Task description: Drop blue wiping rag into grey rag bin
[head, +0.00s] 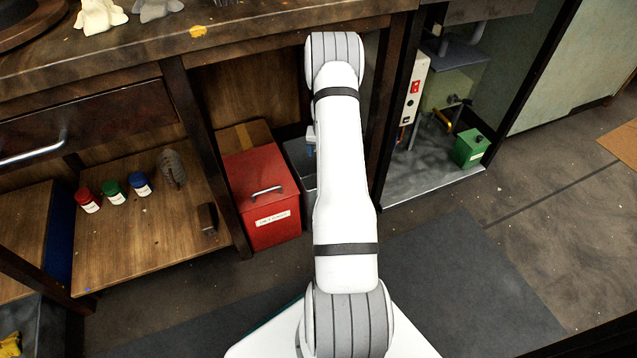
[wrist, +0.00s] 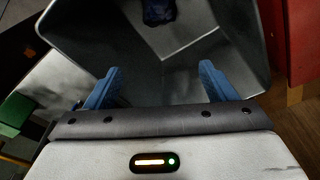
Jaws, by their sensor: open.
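The grey rag bin (wrist: 235,45) fills much of the wrist view, seen from above into its open mouth. A dark blue bunched rag (wrist: 157,12) lies inside it, cut off by the picture's top edge. My gripper (wrist: 160,70) is open over the bin, with its two blue fingers wide apart and nothing between them. The rag is apart from the fingers. In the head view the bin (head: 299,158) stands on the floor under the bench, largely hidden behind my arm. The rag is not visible there, and the gripper is mostly hidden.
A red lidded box (head: 262,200) stands left of the bin. The bench top (head: 250,32) is above and behind. A wooden shelf (head: 140,220) at the left holds several small jars. A green box (head: 470,148) stands at the right. The floor in front is clear.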

